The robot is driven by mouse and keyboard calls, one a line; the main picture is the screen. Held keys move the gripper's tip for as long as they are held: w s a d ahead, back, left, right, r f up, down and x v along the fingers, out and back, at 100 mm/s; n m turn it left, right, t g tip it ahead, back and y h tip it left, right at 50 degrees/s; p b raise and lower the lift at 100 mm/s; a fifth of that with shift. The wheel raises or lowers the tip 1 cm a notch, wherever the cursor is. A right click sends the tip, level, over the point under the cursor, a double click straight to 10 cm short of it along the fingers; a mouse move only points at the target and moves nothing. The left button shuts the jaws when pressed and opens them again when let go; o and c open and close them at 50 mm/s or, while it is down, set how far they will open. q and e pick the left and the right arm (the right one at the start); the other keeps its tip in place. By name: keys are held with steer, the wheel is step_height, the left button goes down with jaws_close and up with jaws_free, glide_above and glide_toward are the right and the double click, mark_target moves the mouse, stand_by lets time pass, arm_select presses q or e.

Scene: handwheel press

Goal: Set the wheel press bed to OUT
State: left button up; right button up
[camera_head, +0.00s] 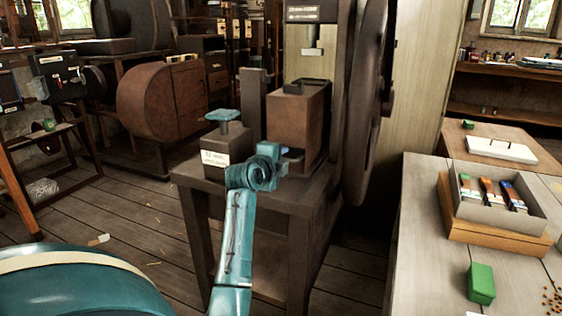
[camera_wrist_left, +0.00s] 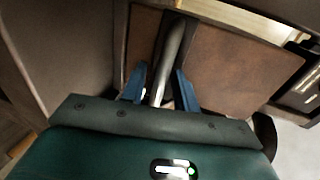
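The wheel press stands at the centre of the head view, with its large dark handwheel (camera_head: 371,90) on the right side. A brown block-shaped part (camera_head: 297,128), which may be the bed, sits on the press table below the ram (camera_head: 312,40). My left gripper (camera_head: 291,160) is at the front face of this block. In the left wrist view, its blue fingers (camera_wrist_left: 160,85) are apart, on either side of a grey bar (camera_wrist_left: 170,60) in front of a brown panel (camera_wrist_left: 228,70). A gap shows at the left finger; firm contact cannot be told. My right gripper is out of view.
A labelled box with a teal knob (camera_head: 222,118) stands left of my left gripper on the press table. A grey workbench (camera_head: 425,230) with a tray (camera_head: 500,205) and a green block (camera_head: 481,283) is at right. Plank floor (camera_head: 130,225) lies open at left.

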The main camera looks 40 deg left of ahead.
arm_select(q)
steer(key=shift+c, duration=0.2)
jaws_close()
stand_by(0.4)
